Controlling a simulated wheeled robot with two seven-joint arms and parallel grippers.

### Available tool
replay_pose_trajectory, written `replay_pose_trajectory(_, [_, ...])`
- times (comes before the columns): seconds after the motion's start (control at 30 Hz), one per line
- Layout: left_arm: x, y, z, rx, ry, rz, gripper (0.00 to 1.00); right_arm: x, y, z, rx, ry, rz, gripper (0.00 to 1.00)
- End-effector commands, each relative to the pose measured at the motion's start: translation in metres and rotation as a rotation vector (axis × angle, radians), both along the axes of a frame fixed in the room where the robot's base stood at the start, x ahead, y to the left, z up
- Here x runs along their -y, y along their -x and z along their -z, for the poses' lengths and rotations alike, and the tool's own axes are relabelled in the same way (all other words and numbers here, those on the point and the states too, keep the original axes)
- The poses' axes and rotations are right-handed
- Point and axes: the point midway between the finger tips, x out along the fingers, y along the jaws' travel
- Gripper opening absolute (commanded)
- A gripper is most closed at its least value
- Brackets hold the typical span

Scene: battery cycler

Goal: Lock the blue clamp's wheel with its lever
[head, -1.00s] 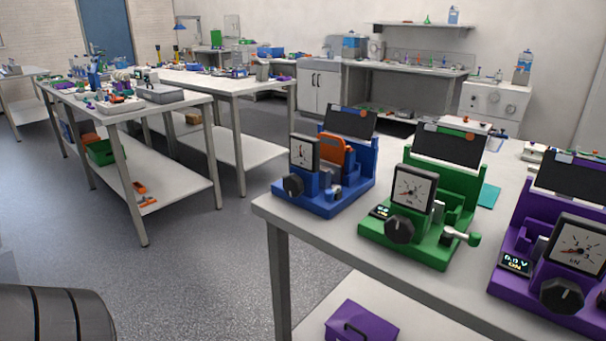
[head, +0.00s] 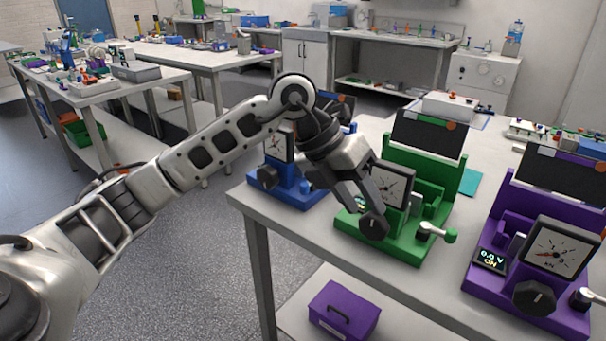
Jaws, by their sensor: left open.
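The blue clamp (head: 293,192) stands at the left end of the near table. Its black wheel (head: 268,177) and dial (head: 277,146) show, but my left arm hides much of its upper and right part. I cannot make out its lever. My left gripper (head: 366,208) is open and reaches down from the left, past the blue clamp. Its fingers are in front of the green clamp's left side, near that clamp's dial and black wheel; I cannot tell whether they touch it. My right gripper is not in view.
The green clamp (head: 437,208) stands right of the blue one, with its silver and green lever (head: 437,232) sticking out right. A purple clamp (head: 480,272) stands further right. A purple box (head: 344,310) lies on the shelf below. The table front (head: 300,225) is bare.

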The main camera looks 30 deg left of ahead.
Motion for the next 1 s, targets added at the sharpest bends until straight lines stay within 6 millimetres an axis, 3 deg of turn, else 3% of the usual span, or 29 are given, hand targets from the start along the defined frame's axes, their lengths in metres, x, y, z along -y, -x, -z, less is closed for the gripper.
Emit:
replay_pose_trajectory(0.03, [-0.04,-0.012,-0.023,0.036,-0.145,-0.091,0.41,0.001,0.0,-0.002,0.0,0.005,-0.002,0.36])
replay_pose_trajectory(0.1, [-0.083,-0.019,-0.045,0.054,-0.297,-0.21,0.41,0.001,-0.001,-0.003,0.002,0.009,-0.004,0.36])
replay_pose_trajectory(0.2, [-0.124,-0.019,-0.069,0.064,-0.423,-0.337,0.41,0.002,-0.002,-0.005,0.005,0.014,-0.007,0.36])
replay_pose_trajectory(0.3, [-0.143,-0.018,-0.08,0.067,-0.479,-0.403,0.41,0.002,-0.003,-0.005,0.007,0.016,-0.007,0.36])
replay_pose_trajectory(0.47, [-0.148,-0.023,-0.068,0.062,-0.495,-0.419,0.41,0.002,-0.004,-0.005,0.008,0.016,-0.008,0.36])
replay_pose_trajectory(1.0, [-0.155,-0.064,0.035,0.063,-0.491,-0.414,0.41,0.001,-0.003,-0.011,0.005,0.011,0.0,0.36])
